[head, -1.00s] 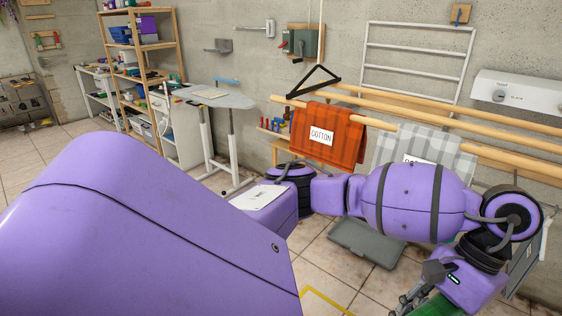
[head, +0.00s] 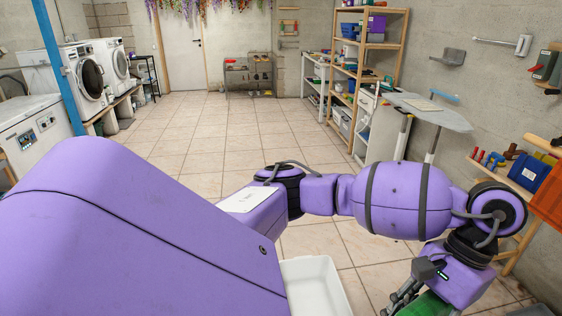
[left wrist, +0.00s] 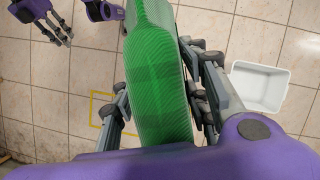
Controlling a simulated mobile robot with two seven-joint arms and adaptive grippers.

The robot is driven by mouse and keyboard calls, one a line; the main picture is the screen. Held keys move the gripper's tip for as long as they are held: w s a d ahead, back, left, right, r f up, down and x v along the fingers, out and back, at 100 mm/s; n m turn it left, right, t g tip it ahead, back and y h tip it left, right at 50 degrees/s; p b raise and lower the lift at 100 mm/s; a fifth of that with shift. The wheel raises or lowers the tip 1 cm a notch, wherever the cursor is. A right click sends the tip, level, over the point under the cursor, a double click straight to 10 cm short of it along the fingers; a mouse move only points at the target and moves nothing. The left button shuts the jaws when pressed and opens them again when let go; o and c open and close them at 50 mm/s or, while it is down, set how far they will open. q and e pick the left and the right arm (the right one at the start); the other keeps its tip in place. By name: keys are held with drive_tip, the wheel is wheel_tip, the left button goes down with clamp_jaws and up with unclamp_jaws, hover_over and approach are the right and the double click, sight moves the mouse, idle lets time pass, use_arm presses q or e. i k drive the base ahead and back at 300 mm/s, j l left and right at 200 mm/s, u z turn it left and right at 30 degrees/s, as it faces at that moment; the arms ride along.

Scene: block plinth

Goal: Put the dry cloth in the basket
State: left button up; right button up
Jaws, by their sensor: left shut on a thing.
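My left gripper (head: 408,296) is at the bottom right of the head view, shut on a green cloth (head: 432,304). In the left wrist view the green checked cloth (left wrist: 160,85) hangs as a thick bundle between the fingers. A white open tub (head: 312,284), the likely basket, stands on the floor at the bottom of the head view, partly hidden by my arm. In the left wrist view the tub (left wrist: 258,88) looks empty and is right of the cloth, apart from it. My right gripper (left wrist: 52,28) shows at the upper left there; its opening is unclear.
An ironing board (head: 432,110) and a wooden shelf (head: 372,60) stand at the right. An orange cloth (head: 547,200) shows at the right edge. Washing machines (head: 84,75) line the left. The tiled floor (head: 225,135) in the middle is clear. Yellow floor marking (left wrist: 97,110) lies beneath the cloth.

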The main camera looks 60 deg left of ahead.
sight(301, 297)
drive_tip(key=u, duration=1.5)
drive_tip(key=l+u, duration=0.3)
drive_tip(key=k+l+u, duration=0.1)
drive_tip(key=l+u, duration=0.25)
